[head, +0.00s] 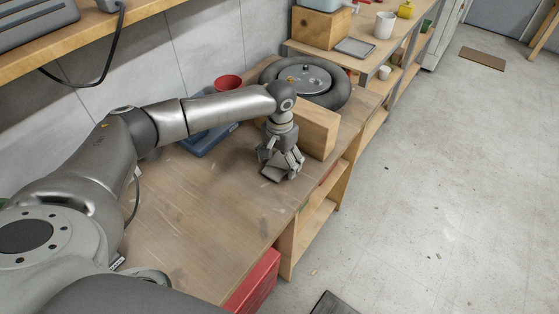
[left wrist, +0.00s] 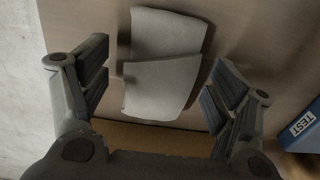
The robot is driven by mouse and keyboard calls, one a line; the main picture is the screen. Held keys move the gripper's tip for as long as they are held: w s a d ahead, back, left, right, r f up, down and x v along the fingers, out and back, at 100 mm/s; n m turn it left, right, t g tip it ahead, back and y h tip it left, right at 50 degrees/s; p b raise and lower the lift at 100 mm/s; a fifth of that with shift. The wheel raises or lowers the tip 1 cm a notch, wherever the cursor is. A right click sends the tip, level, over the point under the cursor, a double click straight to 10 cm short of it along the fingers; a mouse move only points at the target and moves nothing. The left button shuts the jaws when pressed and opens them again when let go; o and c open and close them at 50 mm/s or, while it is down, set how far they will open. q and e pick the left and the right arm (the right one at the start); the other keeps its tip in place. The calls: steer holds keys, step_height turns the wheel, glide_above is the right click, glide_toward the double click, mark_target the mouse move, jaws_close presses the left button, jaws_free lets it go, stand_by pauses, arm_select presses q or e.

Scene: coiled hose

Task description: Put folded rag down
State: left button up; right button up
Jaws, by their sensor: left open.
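The folded grey rag (left wrist: 165,85) lies on the wooden workbench (head: 190,225), between the spread fingers of my left gripper (left wrist: 162,72). Both fingers stand apart from its sides in the left wrist view. In the head view, my left gripper (head: 282,168) is low over the bench, near its front edge. It largely covers the rag there, with a dark grey patch (head: 272,174) showing under the fingers. My right gripper is in neither view.
A wooden block (head: 319,128) stands right behind the gripper. A blue case (head: 207,141), a red cup (head: 228,82) and a coiled black hose (head: 338,95) are farther back. The bench's near part is clear. A red box (head: 257,281) is below the edge.

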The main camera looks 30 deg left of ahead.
mark_target(280, 163)
arm_select(q)
step_height(280, 163, up, 12)
steer(key=b, duration=0.2)
steer(key=shift+d, duration=0.1)
stand_by(0.6)
